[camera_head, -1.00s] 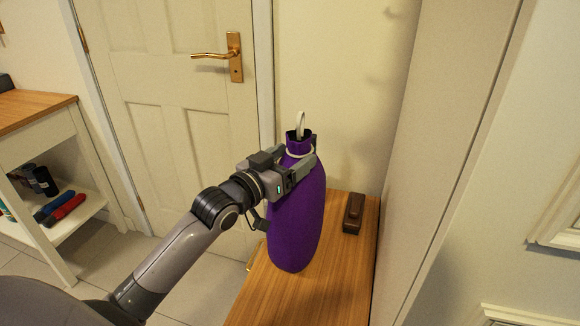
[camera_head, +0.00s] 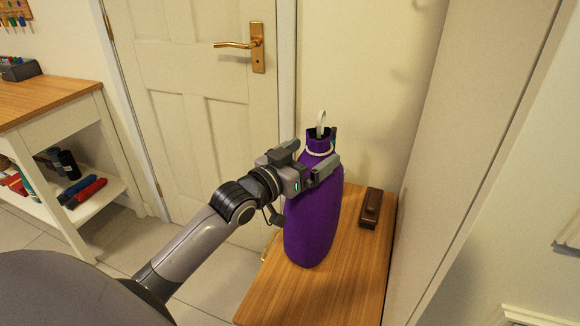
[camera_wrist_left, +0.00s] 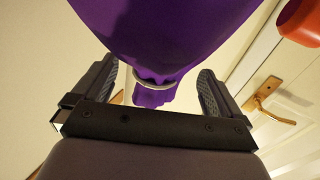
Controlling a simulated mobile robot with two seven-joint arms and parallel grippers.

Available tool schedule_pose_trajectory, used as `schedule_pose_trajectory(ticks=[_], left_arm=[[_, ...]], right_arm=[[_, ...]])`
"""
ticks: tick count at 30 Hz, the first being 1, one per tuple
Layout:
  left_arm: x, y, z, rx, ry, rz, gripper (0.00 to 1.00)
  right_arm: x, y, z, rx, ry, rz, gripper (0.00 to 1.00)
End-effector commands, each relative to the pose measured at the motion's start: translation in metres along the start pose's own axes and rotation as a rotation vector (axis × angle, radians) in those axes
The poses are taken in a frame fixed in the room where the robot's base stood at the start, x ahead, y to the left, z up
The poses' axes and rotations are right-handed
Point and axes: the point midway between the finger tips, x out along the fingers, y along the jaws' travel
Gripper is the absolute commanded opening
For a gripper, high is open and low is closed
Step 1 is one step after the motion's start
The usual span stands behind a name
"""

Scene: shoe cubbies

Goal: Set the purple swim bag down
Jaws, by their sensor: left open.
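The purple swim bag (camera_head: 313,220) stands upright on a wooden bench top (camera_head: 352,270) in the head view, with a pale cord around its neck and a white loop above. My left gripper (camera_head: 322,163) is at its neck, with the fingers on either side. In the left wrist view the bag (camera_wrist_left: 160,25) fills the upper middle, and its gathered neck lies between the spread fingers of my left gripper (camera_wrist_left: 157,75). Gaps show between neck and fingers, so the gripper is open. My right gripper is in neither view.
A dark brown brush-like block (camera_head: 371,207) lies on the bench right of the bag. A tall pale panel (camera_head: 455,150) bounds the bench on the right. A closed door (camera_head: 190,110) stands behind. A wood-topped shelf unit (camera_head: 50,103) stands at left. An orange-red object (camera_wrist_left: 302,20) shows in the wrist view.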

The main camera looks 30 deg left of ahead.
Motion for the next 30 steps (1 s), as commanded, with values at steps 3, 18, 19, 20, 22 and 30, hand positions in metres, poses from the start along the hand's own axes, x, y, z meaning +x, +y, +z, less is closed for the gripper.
schedule_pose_trajectory(ticks=[3, 18, 19, 20, 22, 30], left_arm=[[-0.014, 0.000, 0.002, 0.000, -0.004, 0.000, 1.00], [-0.087, 0.000, 0.001, 0.001, -0.005, 0.000, 1.00], [-0.091, 0.000, 0.002, 0.001, -0.005, 0.001, 1.00], [-0.094, 0.000, 0.002, 0.000, -0.005, 0.000, 1.00], [-0.102, 0.000, 0.002, 0.000, -0.005, -0.001, 1.00], [-0.116, 0.000, 0.001, 0.000, -0.002, 0.000, 1.00]], right_arm=[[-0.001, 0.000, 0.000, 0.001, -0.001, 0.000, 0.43], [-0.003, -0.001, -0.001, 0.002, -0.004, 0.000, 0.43], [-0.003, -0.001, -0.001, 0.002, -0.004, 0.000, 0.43], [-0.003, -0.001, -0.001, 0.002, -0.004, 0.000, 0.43], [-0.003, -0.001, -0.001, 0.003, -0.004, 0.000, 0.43], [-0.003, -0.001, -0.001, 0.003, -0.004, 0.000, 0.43]])
